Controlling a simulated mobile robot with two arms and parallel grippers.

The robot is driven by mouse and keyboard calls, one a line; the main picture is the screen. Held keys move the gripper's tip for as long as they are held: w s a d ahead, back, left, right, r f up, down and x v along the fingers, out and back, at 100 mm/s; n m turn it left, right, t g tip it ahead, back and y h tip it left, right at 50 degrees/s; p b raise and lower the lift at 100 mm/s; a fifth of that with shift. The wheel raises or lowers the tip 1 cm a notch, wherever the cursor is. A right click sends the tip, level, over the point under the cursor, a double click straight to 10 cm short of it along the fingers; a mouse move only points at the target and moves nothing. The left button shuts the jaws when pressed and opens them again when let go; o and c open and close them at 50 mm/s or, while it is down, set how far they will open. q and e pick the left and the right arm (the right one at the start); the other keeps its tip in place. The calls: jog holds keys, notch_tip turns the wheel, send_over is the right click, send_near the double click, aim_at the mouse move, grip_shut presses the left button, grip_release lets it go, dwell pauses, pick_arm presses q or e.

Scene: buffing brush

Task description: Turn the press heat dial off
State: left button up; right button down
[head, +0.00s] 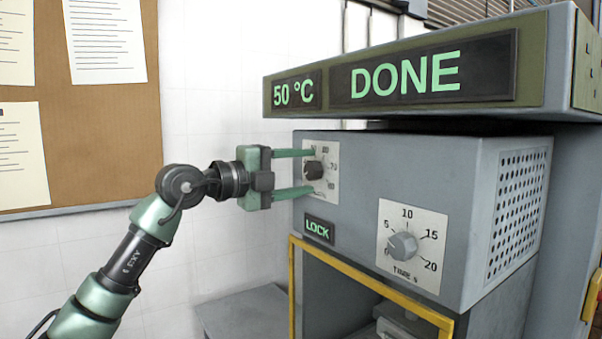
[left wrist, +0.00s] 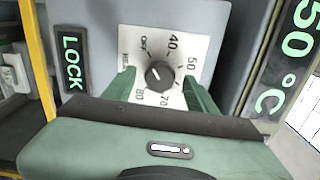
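The press heat dial (head: 314,170) is a dark round knob on a white scale plate on the press front. In the left wrist view the heat dial (left wrist: 158,74) shows face-on, with OFF and numbers from 40 to 80 around it; I cannot tell its exact setting. My left gripper (head: 309,172) is open, with one green finger above the dial and one below it in the head view. In the left wrist view the fingers (left wrist: 160,86) stand on either side of the knob, with visible gaps. My right gripper is not in view.
The press display (head: 424,78) reads 50 °C and DONE. A LOCK sign (head: 319,229) glows below the heat dial. A separate time dial (head: 403,245) sits to the right. A yellow frame (head: 372,285) runs below the panel. A pinboard (head: 90,150) hangs at left.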

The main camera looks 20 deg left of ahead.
pick_arm(q)
jog(key=shift+s+a, duration=0.2)
jog(key=shift+s, duration=0.05)
jog(key=b+v, duration=0.3)
jog(key=v, duration=0.4)
jog(key=shift+s, duration=0.1)
